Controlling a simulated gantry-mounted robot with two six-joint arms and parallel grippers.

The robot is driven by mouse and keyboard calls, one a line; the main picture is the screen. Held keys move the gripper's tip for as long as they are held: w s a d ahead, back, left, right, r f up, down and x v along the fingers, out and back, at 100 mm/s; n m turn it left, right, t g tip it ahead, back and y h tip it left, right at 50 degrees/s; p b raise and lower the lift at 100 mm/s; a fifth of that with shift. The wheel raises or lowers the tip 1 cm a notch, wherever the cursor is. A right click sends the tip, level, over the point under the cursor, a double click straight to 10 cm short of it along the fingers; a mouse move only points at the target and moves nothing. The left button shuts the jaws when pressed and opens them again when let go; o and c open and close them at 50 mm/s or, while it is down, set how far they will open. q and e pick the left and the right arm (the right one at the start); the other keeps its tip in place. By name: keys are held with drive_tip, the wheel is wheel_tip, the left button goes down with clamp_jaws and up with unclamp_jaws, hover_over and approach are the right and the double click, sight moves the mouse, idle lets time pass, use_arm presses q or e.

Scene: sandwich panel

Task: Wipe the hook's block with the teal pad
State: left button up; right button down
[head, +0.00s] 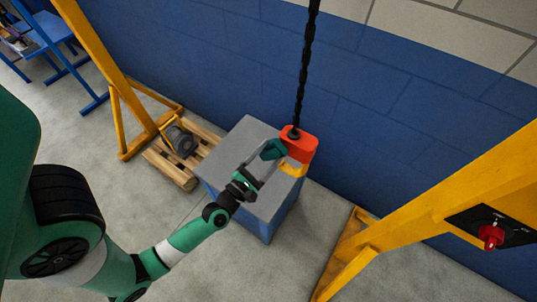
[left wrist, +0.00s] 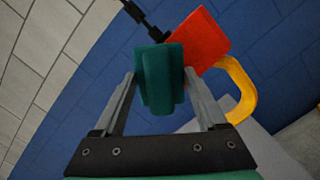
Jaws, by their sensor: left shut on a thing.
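The hook's block (head: 300,141) is red, with a yellow hook (head: 292,169) under it, and hangs from a black chain (head: 303,70). In the left wrist view the red block (left wrist: 200,42) is at the upper middle, with the yellow hook (left wrist: 240,92) to its right. My left gripper (head: 262,158) is shut on the teal pad (head: 273,149). The pad (left wrist: 160,78) sits between both fingers and overlaps the block's edge in the left wrist view. It is at the block's left side in the head view; I cannot tell whether they touch. My right gripper is not in view.
A grey-topped blue cabinet (head: 241,151) stands below the hook. A wooden pallet (head: 171,173) with a grey motor (head: 180,140) is left of it. Yellow frame legs (head: 117,85) stand at left and right. A control box with a red knob (head: 491,236) is on the right beam.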

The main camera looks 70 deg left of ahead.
sight(281, 157)
use_arm(q)
drive_tip(key=shift+x, duration=0.95)
drive_tip(key=d+p, duration=0.1)
drive_tip(key=w+d+p, duration=0.1)
drive_tip(key=p, duration=0.1)
drive_tip(key=shift+w+d+r, duration=0.15)
drive_tip(key=shift+w, duration=0.2)
drive_tip(key=shift+w+d+p, duration=0.25)
drive_tip(key=shift+d+p, duration=0.15)
drive_tip(key=shift+p, duration=0.05)
drive_tip(key=shift+w+f, duration=0.1)
drive_tip(key=shift+f, duration=0.15)
drive_tip(key=shift+s+a+f+b, duration=0.15)
drive_tip(key=shift+s+a+b, duration=0.15)
drive_tip(key=shift+b, duration=0.4)
drive_tip(key=a+b, duration=0.1)
drive_tip(key=s+a+b, duration=0.1)
drive_tip(key=shift+s+f+b, duration=0.1)
drive_tip(key=shift+s+b, duration=0.15)
drive_tip(key=shift+b, duration=0.05)
drive_tip(key=shift+s+a+b, duration=0.25)
drive_tip(key=shift+a+b, duration=0.05)
drive_tip(key=shift+b, duration=0.05)
drive_tip(key=shift+r, duration=0.3)
